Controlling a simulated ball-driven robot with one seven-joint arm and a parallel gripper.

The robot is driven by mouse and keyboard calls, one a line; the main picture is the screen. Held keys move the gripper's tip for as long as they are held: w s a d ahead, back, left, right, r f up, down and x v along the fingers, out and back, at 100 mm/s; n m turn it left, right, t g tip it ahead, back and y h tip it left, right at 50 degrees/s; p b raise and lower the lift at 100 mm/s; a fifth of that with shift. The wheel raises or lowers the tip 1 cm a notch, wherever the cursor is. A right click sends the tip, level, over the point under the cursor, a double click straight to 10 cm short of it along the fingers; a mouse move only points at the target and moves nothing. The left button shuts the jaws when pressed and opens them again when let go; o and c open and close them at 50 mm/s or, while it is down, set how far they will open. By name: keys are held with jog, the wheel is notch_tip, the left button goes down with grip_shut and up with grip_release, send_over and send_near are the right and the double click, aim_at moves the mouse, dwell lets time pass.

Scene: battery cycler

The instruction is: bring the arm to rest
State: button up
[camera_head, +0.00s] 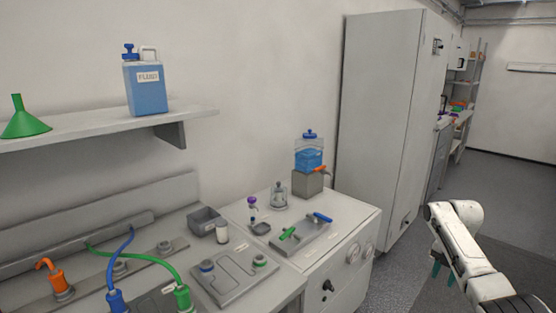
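My white arm (468,250) is at the right of the head view, bent and hanging over the floor beside the bench. My gripper (442,272) points down at its lower left, partly hidden behind the arm. Its two teal fingertips show a little apart, with nothing seen between them. It is clear of the bench and of the tall cabinet, and touches nothing that I can see.
The bench (352,222) carries a blue-filled dispenser (309,157), a tray with green and blue handles, and cabled plugs. A shelf (100,128) holds a fluid jug (148,90) and green funnel (24,120). A tall cabinet (378,110) stands behind. Floor (505,188) is free at right.

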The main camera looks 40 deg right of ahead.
jog(key=w+a+f+m+t, duration=0.1)
jog(key=w+a+f, duration=0.3)
jog(key=w+a, duration=0.3)
jog(key=w+a+f+m, duration=0.2)
jog(key=w+a+f, duration=0.15)
jog(key=a, duration=0.65)
jog(key=w+a+f+m+y, duration=0.1)
jog(key=a+f+m, duration=0.1)
jog(key=a, duration=0.6)
jog(key=w+a+f+m, duration=0.1)
jog(key=w+a+f, duration=0.1)
jog(key=a, duration=0.5)
jog(key=s+a+f+m, duration=0.1)
jog(key=s+a+m, duration=0.25)
jog(key=a, duration=0.45)
jog(key=s+a+f+m, duration=0.1)
jog(key=s+a+m, duration=0.2)
jog(key=s+a, duration=0.3)
jog(key=s+a+r+m, duration=0.2)
jog(key=s+m, duration=0.1)
jog(key=s, duration=0.3)
jog(key=s+a+r+m+h, duration=0.1)
jog(key=s+a+r+m, duration=0.2)
jog(key=s, duration=0.3)
jog(key=shift+s, duration=0.25)
